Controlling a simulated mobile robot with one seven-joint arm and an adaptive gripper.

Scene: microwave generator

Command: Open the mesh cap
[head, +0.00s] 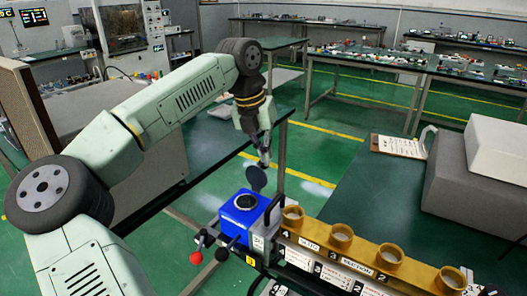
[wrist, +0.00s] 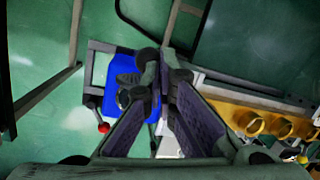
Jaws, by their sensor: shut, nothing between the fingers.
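A blue box (head: 250,215) stands at the near edge of the work surface, with a pale-rimmed round dark opening (head: 246,202) on its top. A dark round disc, which looks like the mesh cap (head: 256,178), stands tilted up at the box's back right, clear of the opening. My gripper (head: 264,161) is just above and behind the disc, pointing down. I cannot tell whether they touch. In the wrist view my gripper's fingers (wrist: 164,75) come together and are shut with nothing between them. They partly hide the blue box (wrist: 122,70) there.
A red-knobbed lever (head: 198,240) and a black-knobbed lever (head: 221,254) stick out in front of the box. A row of gold cups (head: 340,236) runs to the right. A clipboard (head: 398,146) and grey block (head: 455,185) lie on the right table. Green floor is open behind.

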